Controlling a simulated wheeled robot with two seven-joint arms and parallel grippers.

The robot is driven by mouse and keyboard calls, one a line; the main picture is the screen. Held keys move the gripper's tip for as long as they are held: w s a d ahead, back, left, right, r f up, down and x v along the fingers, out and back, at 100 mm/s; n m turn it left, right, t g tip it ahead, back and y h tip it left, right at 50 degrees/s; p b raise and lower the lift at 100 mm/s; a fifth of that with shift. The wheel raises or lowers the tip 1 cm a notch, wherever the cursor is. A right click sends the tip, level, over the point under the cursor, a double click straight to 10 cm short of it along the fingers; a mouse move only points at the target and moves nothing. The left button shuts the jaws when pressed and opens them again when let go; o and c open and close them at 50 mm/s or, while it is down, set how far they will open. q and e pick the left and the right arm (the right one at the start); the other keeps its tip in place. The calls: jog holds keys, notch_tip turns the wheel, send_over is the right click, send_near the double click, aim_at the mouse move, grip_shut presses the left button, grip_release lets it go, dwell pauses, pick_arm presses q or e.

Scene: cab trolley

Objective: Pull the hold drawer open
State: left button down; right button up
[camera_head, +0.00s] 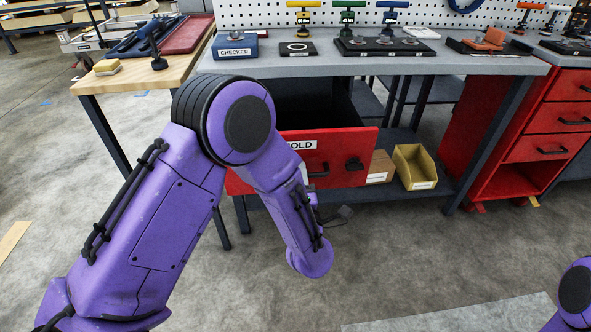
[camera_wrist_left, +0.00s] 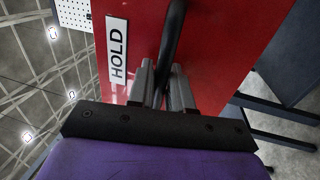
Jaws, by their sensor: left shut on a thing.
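The red hold drawer (camera_head: 345,146) hangs under the grey workbench top and stands pulled out, with its dark inside showing behind the front. Its white HOLD label (camera_head: 302,145) is partly covered by my left arm in the head view. In the left wrist view the red drawer front (camera_wrist_left: 225,60) fills the middle, with the HOLD label (camera_wrist_left: 118,52) left of the dark handle (camera_wrist_left: 172,35). My left gripper (camera_wrist_left: 165,75) is shut on the handle. My right gripper is not in view.
The workbench top (camera_head: 480,66) carries a CHECKER box (camera_head: 235,47) and several small fixtures. A yellow bin (camera_head: 415,167) and a cardboard box (camera_head: 380,167) sit on the shelf beside the drawer. A red cabinet (camera_head: 530,130) stands at right. The floor in front is clear.

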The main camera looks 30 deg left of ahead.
pick_arm(q)
jog(key=shift+s, duration=0.1)
jog(key=c, duration=1.2)
grip_release()
jog(key=v, duration=1)
jog(key=shift+s+d, duration=0.2)
jog(key=shift+d, duration=0.05)
